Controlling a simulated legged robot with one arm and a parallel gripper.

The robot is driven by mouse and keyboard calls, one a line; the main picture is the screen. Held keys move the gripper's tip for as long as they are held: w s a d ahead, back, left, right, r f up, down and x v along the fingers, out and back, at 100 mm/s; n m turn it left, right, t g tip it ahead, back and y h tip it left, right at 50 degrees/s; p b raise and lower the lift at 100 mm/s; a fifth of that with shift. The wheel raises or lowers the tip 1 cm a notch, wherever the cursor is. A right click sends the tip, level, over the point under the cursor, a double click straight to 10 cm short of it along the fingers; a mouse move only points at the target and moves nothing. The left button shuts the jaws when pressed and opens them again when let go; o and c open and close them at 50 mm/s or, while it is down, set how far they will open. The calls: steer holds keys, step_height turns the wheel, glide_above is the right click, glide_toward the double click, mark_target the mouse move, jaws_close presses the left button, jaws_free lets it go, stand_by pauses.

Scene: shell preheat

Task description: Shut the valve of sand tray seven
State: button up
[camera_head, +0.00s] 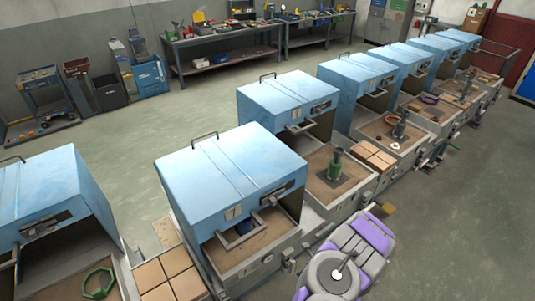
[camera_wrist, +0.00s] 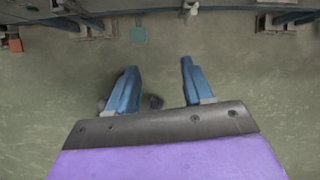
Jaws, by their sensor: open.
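A row of sand trays under blue hoods runs diagonally across the head view. The nearest whole hood (camera_head: 225,165) bears a dark numeral that looks like 7 or 1. Its sand tray (camera_head: 240,268) sits below, with a metal handle frame in front of the opening. Small pipe fittings (camera_head: 290,264) line the tray's front side; I cannot tell which is the valve or how it is set. In the wrist view my gripper (camera_wrist: 158,66) has two blue fingers wide apart, with nothing between them but floor. Pale fittings (camera_wrist: 92,28) show along the top edge there, beyond the fingertips, not touched.
My purple and grey arm covers part of the floor by the trays. Brown blocks (camera_head: 170,275) fill a box left of the tray. A green fixture (camera_head: 335,165) stands in the neighbouring tray. Floor is clear at right.

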steer(key=w+a+r+n+t+y, duration=0.1)
steer(key=w+a+r+n+y, duration=0.25)
steer(key=a+r, duration=0.8)
steer(key=w+a+r+n+y, duration=0.4)
steer(key=a+r, duration=0.4)
steer(key=r, duration=0.7)
steer(key=s+a+r+n+g+y, duration=0.15)
steer(key=s+a+r+n, duration=0.35)
steer(key=r, duration=0.5)
steer(key=s+a+r+n+g, duration=0.2)
steer(key=s+r+n+g, duration=0.1)
steer(key=s+r+n, duration=0.6)
steer(key=s+d+r+n+g+h, duration=0.1)
steer(key=s+d+r+n+h, duration=0.15)
steer(key=s, duration=0.45)
steer(key=s+d+r+n+g+h, duration=0.1)
steer(key=s+d+r+g, duration=0.15)
steer(key=s, duration=0.35)
steer(key=s+d+n+t+h, duration=0.15)
steer(key=s+d+h, duration=0.75)
steer(key=s+d, duration=0.9)
step_height(320, 180, down, 26)
steer(key=w+d+b, duration=0.2)
steer(key=b, duration=2.4)
steer(key=shift+n, duration=0.35)
